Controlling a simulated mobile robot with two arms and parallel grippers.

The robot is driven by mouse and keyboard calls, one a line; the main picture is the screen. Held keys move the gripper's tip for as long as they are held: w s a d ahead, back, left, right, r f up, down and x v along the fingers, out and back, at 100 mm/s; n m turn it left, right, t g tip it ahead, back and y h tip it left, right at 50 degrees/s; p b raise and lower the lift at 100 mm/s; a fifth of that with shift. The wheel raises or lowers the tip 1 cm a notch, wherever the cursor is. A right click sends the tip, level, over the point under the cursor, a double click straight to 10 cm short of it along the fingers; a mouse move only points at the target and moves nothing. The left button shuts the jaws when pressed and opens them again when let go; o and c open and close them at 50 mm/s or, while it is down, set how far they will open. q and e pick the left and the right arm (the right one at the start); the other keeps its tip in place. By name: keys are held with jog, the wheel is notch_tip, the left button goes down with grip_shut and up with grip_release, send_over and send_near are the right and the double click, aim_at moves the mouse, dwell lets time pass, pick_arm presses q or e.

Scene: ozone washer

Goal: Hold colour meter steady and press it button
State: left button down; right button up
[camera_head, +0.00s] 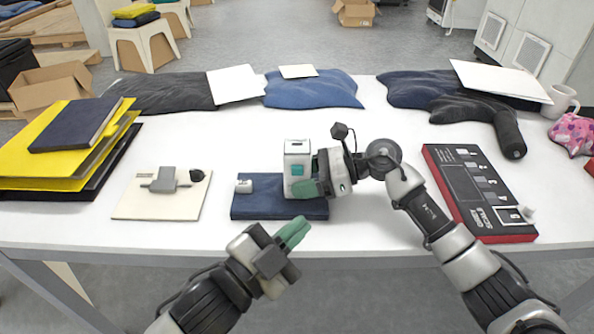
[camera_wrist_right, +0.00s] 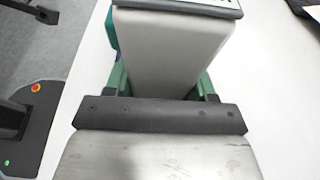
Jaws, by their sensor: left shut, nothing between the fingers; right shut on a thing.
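The colour meter (camera_head: 297,162) is a white box with a teal panel on its front. It stands upright on the folded dark blue cloth (camera_head: 268,208) at the middle of the table. My right gripper (camera_head: 308,178) is shut on the meter from the right, its green fingers on the meter's sides. In the right wrist view the meter's pale body (camera_wrist_right: 170,50) fills the space between the fingers. My left gripper (camera_head: 300,228) is shut and empty, below and in front of the cloth near the table's front edge. I cannot make out the meter's button.
A small white cylinder (camera_head: 244,186) is at the cloth's left end. A cream board (camera_head: 150,200) with a grey fixture lies to the left, and yellow folders (camera_head: 50,135) lie further left. A black-and-red case (camera_head: 470,175) is on the right. Dark cloths line the back.

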pick_arm(q)
jog(key=shift+w, duration=0.15)
jog(key=w, duration=0.8)
jog(key=shift+w, duration=0.3)
jog(key=shift+w, duration=0.1)
dwell(2.0)
jog(key=shift+w, duration=0.3)
jog(key=shift+w, duration=0.45)
dwell(0.8)
jog(key=shift+s, duration=0.9)
jog(key=shift+s, duration=2.5)
